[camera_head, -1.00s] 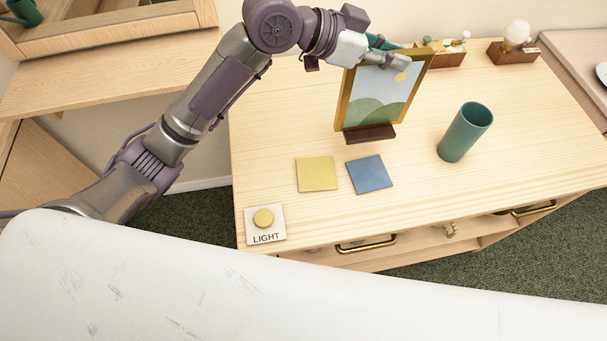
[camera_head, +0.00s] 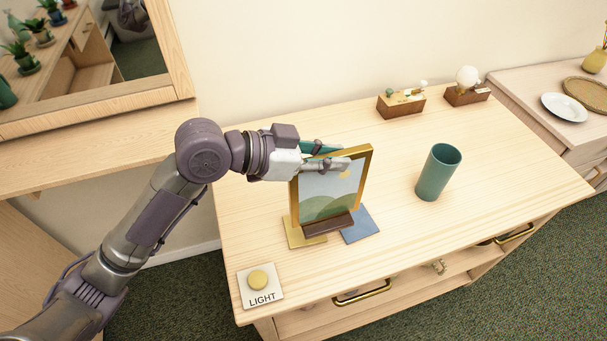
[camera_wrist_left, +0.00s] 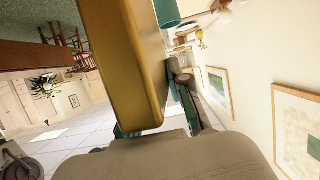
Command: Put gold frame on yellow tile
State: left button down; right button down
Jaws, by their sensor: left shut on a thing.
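The gold frame (camera_head: 327,188) holds a landscape picture and has a dark wooden foot. My left gripper (camera_head: 338,160) is shut on its upper part; the frame also fills the middle of the left wrist view (camera_wrist_left: 125,60). My right gripper is not in view.
A teal cup (camera_head: 438,172) stands to the right on the wooden cabinet top (camera_head: 490,190). A light button (camera_head: 259,284) is at the front left corner. Two small wooden-based ornaments (camera_head: 401,103) (camera_head: 467,87) stand at the back. The right side of the top is clear.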

aim_at(328, 192)
pick_arm(q)
jog(key=a+f, duration=0.1)
jog(key=f, duration=0.1)
jog(key=w+a+f+p, duration=0.1)
jog(key=a+f, duration=0.1)
jog(key=w+a+f, duration=0.1)
jog(key=f, duration=0.1)
jog(key=shift+a+f, duration=0.2)
jog(key=shift+f, duration=0.3)
jog(key=c, duration=1.5)
grip_release()
jog(key=shift+f, duration=0.15)
jog(key=shift+c, duration=0.2)
jog(key=o, duration=0.4)
jog(key=shift+o, duration=0.2)
